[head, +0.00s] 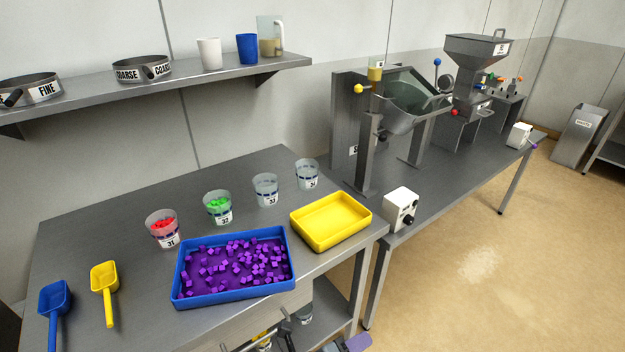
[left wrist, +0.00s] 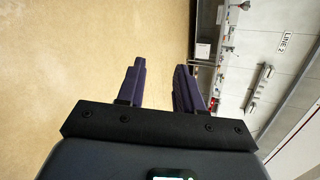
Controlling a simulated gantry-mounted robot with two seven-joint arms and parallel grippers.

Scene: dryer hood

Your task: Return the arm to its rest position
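My left gripper (left wrist: 160,66) shows in the left wrist view with two dark purple fingers apart and nothing between them. Beyond the fingers is tan floor. In the head view only a small part of the left gripper (head: 356,343) shows at the bottom edge, a purple finger piece beside dark parts, in front of the near bench. It is clear of the things on the bench top. My right gripper is in neither view.
The near bench (head: 90,230) holds a blue tray (head: 237,297) of purple cubes, a yellow tray (head: 331,222), scoops and several cups. A tilted hopper vessel (head: 408,100) and a white control box (head: 401,209) stand on the far bench. Open floor (head: 470,265) lies at right.

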